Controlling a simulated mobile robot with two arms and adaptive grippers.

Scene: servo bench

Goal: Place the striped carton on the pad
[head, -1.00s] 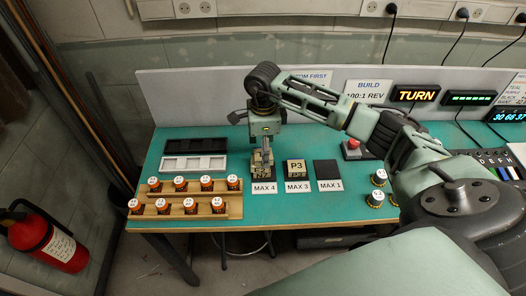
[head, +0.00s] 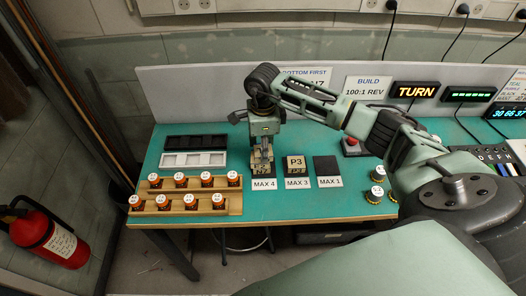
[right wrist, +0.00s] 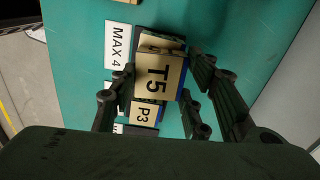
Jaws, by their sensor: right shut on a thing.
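My right gripper (head: 262,158) points down over the pad spot behind the MAX 4 label (head: 263,184). It is shut on a tan carton marked T5 (right wrist: 158,78), which sits between its fingers in the right wrist view (right wrist: 162,105). Stripes on this carton cannot be made out. The fingers and carton hide the pad there, and I cannot tell if the carton touches what is below. A tan carton marked P3 (head: 296,164) stands behind the MAX 3 label. The dark pad behind MAX 1 (head: 326,165) is bare. My left gripper is not in view.
Wooden racks with several orange-and-black bottles (head: 207,180) stand at the left front. Black (head: 195,143) and white (head: 192,160) trays lie behind them. Several similar bottles (head: 377,174) and a red button (head: 351,142) are to the right. A grey panel closes the back.

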